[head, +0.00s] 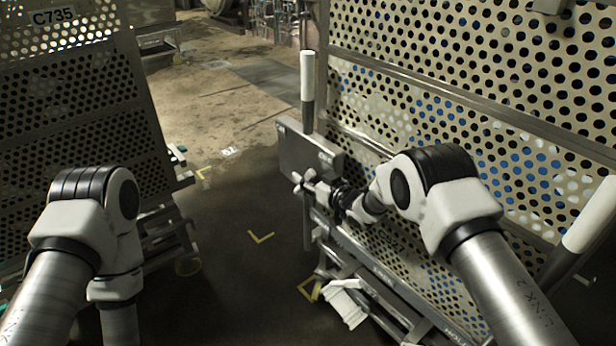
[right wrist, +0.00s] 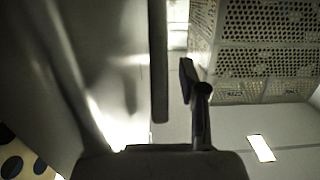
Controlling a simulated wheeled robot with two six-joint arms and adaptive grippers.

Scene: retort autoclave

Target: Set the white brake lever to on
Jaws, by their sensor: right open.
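A white ribbed lever or pedal (head: 345,304) sits low at the foot of the right perforated cart (head: 470,130) in the head view; I take it for the brake lever, but its on/off marks are not readable. My right gripper (head: 306,184) is open, above and to the left of it, close to the grey metal plate (head: 300,150) on the cart's end. Whether it touches the plate is unclear. In the right wrist view a dark finger (right wrist: 200,105) of it shows, with a dark upright bar (right wrist: 158,65) beside it. My left gripper is not in view.
A white-sleeved upright handle (head: 307,76) rises above the plate, and another white handle (head: 590,216) is at the right edge. A second perforated cart (head: 80,110) stands at left. Dark floor (head: 235,215) with yellow corner marks lies open between the carts.

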